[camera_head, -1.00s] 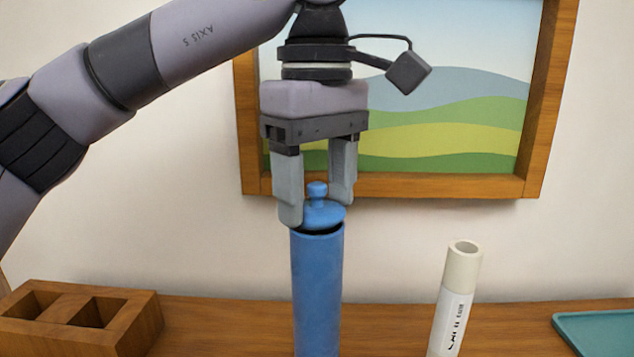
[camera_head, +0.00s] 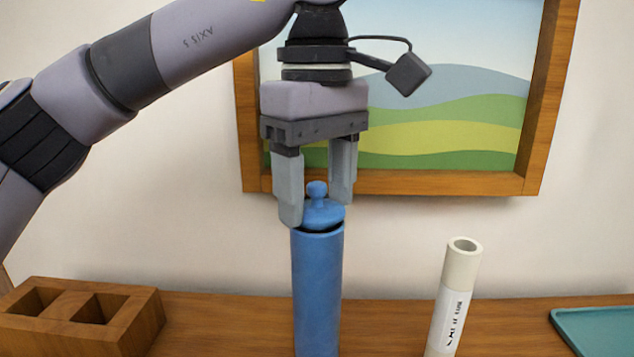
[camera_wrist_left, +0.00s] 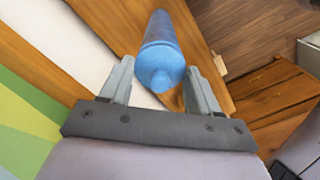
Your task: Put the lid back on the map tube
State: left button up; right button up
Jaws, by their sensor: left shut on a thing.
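The blue map tube (camera_head: 317,290) stands upright on the wooden surface. Its blue lid (camera_head: 323,213), with a round knob, sits at the tube's mouth, with a dark gap showing under its rim. My left gripper (camera_head: 317,208) comes down from above and is shut on the lid, one finger on each side. In the left wrist view the lid (camera_wrist_left: 160,73) lies between the fingers (camera_wrist_left: 158,80), with the tube (camera_wrist_left: 160,32) beyond it. How far the lid is seated cannot be told. My right gripper is not in view.
A wooden block with two square openings (camera_head: 135,322) is at the left. A pale labelled tube (camera_head: 462,265) stands right of the map tube, and a teal tray (camera_head: 595,325) lies at the far right. A framed landscape picture (camera_head: 430,185) hangs behind my gripper.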

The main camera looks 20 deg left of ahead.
pick_arm(q)
jog(key=shift+f, duration=0.45)
dwell(1.1)
jog(key=o, duration=1.1)
jog(key=shift+r+p, duration=1.05)
jog(key=shift+r, duration=2.55)
